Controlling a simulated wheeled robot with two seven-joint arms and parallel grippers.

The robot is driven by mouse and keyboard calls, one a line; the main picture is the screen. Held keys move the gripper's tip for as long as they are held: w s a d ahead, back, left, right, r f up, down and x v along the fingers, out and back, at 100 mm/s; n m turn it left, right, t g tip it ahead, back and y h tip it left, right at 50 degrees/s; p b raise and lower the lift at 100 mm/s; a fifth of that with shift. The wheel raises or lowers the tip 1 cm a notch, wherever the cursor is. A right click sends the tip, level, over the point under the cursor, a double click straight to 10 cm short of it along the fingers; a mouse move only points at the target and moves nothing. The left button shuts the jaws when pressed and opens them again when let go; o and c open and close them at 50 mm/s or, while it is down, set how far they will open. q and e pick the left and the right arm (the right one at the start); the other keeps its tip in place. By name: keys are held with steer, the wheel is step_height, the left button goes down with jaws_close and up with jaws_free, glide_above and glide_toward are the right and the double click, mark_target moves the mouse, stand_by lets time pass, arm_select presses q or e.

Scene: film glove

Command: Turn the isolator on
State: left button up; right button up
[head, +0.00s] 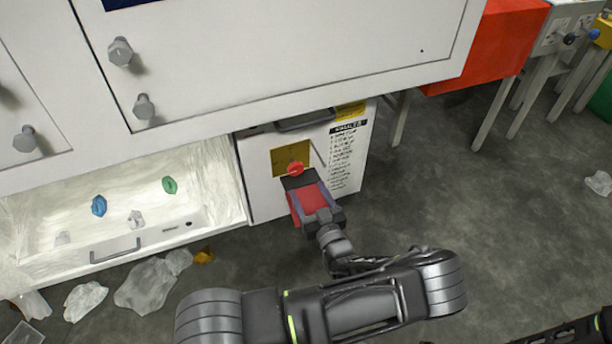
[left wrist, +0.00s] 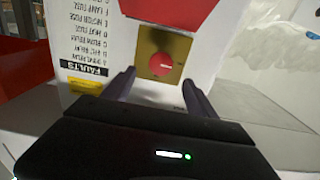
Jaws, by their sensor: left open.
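The isolator is a round red knob (head: 295,168) on a yellow plate (head: 281,163), on the front of a white cabinet (head: 262,195). In the left wrist view, which is upside down, the knob (left wrist: 161,66) shows a short pale mark lying roughly level across the picture. My left gripper (head: 299,182) is open in front of the cabinet. In the left wrist view its two fingers (left wrist: 158,80) stand apart, one on either side of the knob's line. I cannot tell whether either finger touches the knob. My right gripper is not in view.
A faults list (head: 346,155) and a red patch (left wrist: 165,8) are on the cabinet. An open, plastic-lined drawer (head: 75,205) with small coloured pieces is at left. Crumpled clear plastic (head: 150,285) lies on the floor. An orange-red box (head: 497,45) stands at right, with open floor before it.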

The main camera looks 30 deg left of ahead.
mark_target(297, 171)
arm_select(q)
steer(key=shift+a, duration=0.1)
steer(key=b+x, duration=0.1)
steer(key=x, duration=0.5)
steer(key=shift+w+a+f, duration=0.1)
steer(key=shift+a+f, duration=0.05)
steer(key=shift+a, duration=0.05)
steer(key=shift+w+a, duration=0.4)
steer(key=shift+a, duration=0.1)
steer(key=c, duration=1.4)
